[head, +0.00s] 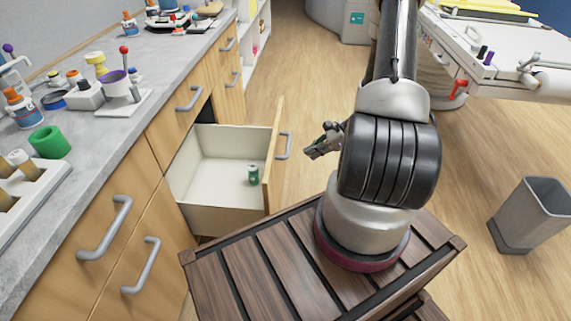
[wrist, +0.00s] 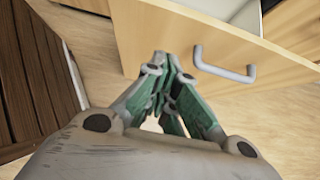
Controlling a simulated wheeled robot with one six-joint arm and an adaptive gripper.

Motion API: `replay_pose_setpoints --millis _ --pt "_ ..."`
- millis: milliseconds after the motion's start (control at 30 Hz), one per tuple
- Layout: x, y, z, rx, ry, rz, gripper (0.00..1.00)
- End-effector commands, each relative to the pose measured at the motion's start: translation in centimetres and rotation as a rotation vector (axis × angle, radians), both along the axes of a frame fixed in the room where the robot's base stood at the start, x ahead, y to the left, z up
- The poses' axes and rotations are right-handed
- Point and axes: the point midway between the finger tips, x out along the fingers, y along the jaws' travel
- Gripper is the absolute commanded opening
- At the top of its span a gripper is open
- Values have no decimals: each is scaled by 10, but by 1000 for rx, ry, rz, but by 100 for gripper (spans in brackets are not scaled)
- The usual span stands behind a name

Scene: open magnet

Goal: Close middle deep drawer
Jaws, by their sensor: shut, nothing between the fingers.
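The middle deep drawer (head: 222,165) stands pulled out from the wooden cabinet in the head view, with a white inside and a wooden front. A small green cylinder (head: 253,175) stands inside it. The drawer front (wrist: 180,35) fills the upper part of the wrist view, with its grey bar handle (wrist: 222,68); the handle also shows in the head view (head: 284,146). My gripper (head: 312,153) is shut and empty, on the outer side of the drawer front and apart from the handle in the head view. In the wrist view its fingertips (wrist: 167,62) are left of the handle; contact with the front cannot be told.
My slatted wooden base is close to the open drawer. A grey counter (head: 165,75) with several bottles and stands runs above the cabinet. A grey bin (head: 530,212) and a white bed (head: 500,55) stand to the right. The wooden floor beyond the drawer is clear.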

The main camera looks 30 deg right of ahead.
Motion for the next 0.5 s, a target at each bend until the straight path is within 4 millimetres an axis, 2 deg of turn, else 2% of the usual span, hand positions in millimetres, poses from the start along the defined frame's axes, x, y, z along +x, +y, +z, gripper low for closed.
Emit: replay_pose_setpoints --millis 167,500 --pt "7 15 -16 4 6 3 0" --pt "35 58 -67 4 6 6 0"
